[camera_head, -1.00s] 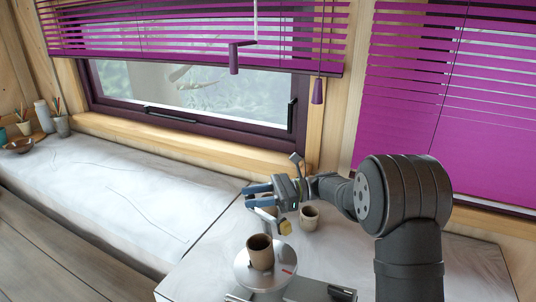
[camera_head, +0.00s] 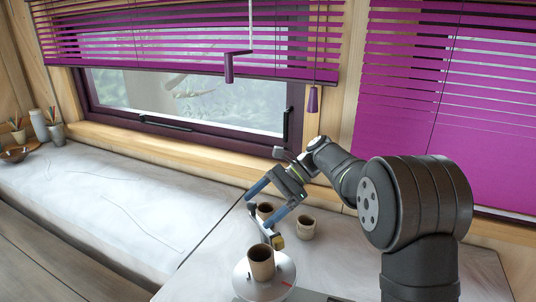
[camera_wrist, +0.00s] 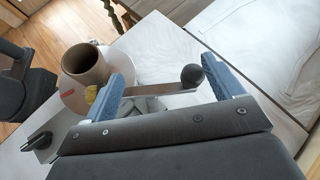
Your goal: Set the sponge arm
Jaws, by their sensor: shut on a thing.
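The sponge arm (camera_wrist: 150,91) is a thin metal bar with a yellow sponge (camera_head: 278,241) at one end and a dark ball knob (camera_wrist: 192,76) at the other. My gripper (camera_head: 269,200) is shut on the sponge arm, its blue fingers on either side of the bar. A brown clay cup (camera_head: 261,264) stands upright on a round pale wheel (camera_head: 242,283) with a red mark. The sponge is beside the cup's far right side. In the wrist view the sponge lies close to the cup (camera_wrist: 85,66); I cannot tell whether they touch.
The window sill (camera_head: 190,148) and a hanging purple blind pull (camera_head: 314,100) are beyond. The left bench is mostly clear.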

